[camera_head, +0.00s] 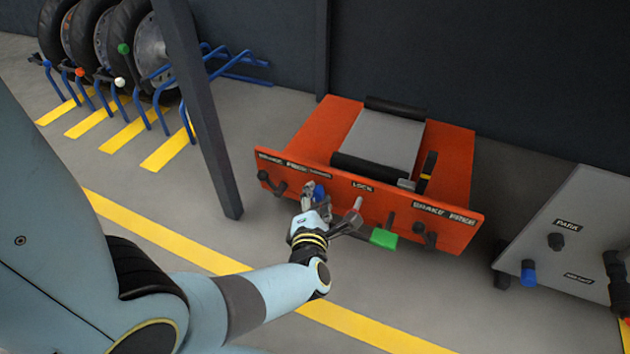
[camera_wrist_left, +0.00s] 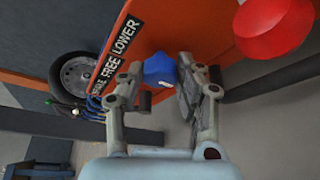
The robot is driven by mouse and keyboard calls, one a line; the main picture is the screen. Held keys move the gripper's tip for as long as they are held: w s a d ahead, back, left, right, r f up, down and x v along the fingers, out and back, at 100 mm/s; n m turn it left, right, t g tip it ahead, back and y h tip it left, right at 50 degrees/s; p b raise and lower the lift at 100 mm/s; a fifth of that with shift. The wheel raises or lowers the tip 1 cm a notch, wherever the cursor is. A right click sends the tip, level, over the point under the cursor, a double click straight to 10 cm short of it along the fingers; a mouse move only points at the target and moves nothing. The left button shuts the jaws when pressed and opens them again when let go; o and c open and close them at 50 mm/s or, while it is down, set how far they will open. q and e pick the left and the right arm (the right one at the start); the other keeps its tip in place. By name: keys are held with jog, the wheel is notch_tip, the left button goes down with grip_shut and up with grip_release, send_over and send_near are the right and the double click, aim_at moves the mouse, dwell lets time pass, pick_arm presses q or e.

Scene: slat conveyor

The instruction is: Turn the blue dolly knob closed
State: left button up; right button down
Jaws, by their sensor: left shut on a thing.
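The orange dolly (camera_head: 300,135) stands on the floor, with a labelled front panel facing me. The blue knob (camera_head: 319,192) is on its panel, left of the LOCK label, and shows in the left wrist view (camera_wrist_left: 158,68) beside the FREE and LOWER lettering. My left gripper (camera_head: 314,201) is at the knob. In the left wrist view its fingers (camera_wrist_left: 161,77) stand on either side of the knob and are shut on it. The fingers hide part of the knob in the head view. My right gripper is not in view.
Right of the knob are a grey lever (camera_head: 352,215) and a green pedal (camera_head: 383,238). A red round button (camera_wrist_left: 272,28) shows close by in the left wrist view. A dark post (camera_head: 200,110) stands left of the dolly; a grey panel (camera_head: 590,225) stands at right.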

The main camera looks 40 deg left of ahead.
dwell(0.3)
pick_arm(q)
jog(key=o, duration=1.1)
jog(key=shift+d, duration=0.1)
jog(key=shift+o, duration=0.2)
jog(key=shift+r, duration=0.1)
notch_tip(320, 180, up, 10)
